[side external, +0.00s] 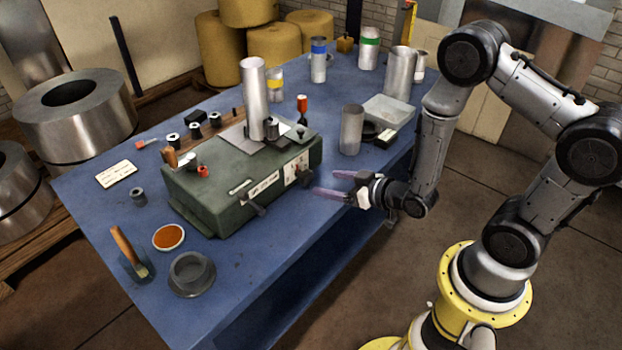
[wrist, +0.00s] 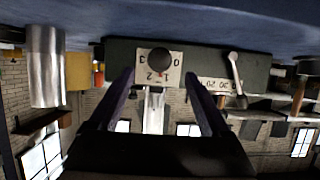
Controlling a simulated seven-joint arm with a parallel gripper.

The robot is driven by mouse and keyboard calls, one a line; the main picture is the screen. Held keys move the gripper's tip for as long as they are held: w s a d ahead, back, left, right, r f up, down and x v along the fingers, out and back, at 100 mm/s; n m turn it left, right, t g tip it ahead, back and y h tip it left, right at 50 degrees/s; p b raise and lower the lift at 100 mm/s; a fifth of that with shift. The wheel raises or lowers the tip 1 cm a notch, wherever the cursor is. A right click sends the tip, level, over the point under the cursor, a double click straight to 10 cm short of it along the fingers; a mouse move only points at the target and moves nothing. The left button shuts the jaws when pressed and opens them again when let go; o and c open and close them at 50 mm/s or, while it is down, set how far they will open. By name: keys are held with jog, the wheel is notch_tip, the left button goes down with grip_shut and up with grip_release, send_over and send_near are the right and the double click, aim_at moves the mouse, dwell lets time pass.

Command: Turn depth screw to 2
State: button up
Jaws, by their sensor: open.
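The depth screw is a dark round knob (wrist: 159,61) on a white numbered plate (wrist: 175,75) on the green machine's front face. The wrist view is upside down; a 1 and a 2 can be made out by the knob, but its setting is unclear. In the side view the knob (side external: 307,181) sits at the right end of the green machine (side external: 225,199). My gripper (side external: 332,183) is open and empty, its purple fingers pointing at the knob from a short distance. In the wrist view the fingertips (wrist: 160,77) flank the knob without visible contact.
A tall metal pipe (side external: 254,98) stands on top. The blue table (side external: 290,232) is bare in front of the machine.

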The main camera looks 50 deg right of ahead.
aim_at(309, 179)
jog(key=x, duration=0.7)
jog(key=shift+w+f, duration=0.1)
jog(key=shift+w, duration=0.1)
grip_shut()
dwell(0.4)
jog(key=shift+d+m+y, duration=0.1)
jog(key=shift+m+y, duration=0.7)
jog(key=shift+m, duration=0.4)
jog(key=shift+m+t+y, duration=0.3)
jog(key=shift+m+y, duration=0.8)
jog(key=shift+m, duration=0.3)
